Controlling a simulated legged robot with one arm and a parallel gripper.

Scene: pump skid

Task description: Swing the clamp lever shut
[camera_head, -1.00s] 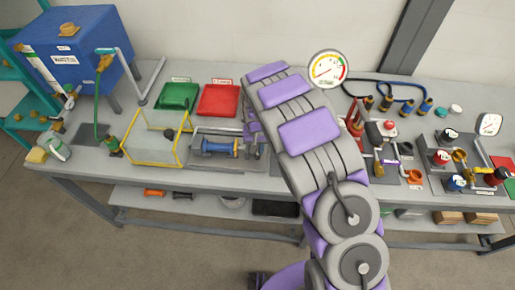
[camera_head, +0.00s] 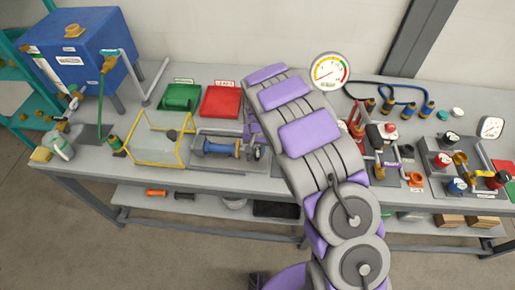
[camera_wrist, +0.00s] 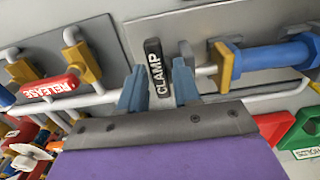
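The clamp lever (camera_wrist: 156,68) is a black handle marked CLAMP in the wrist view. It stands upright in that picture, between the two blue-grey fingers of my gripper (camera_wrist: 160,84). The fingers are apart, one on each side of the handle. A narrow gap seems to show, and I cannot tell whether either finger touches it. In the head view my arm hides most of my gripper and the lever area, just right of a blue spool-shaped part (camera_head: 221,148). That blue part also shows in the wrist view (camera_wrist: 272,55), beside a yellow bracket.
A red lever marked RELEASE (camera_wrist: 48,89) is at the left of the wrist view. In the head view, a yellow-framed clear guard (camera_head: 158,140), a green tray (camera_head: 180,96) and a red tray (camera_head: 221,101) lie left of my arm. A gauge (camera_head: 330,71) and valves are to the right.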

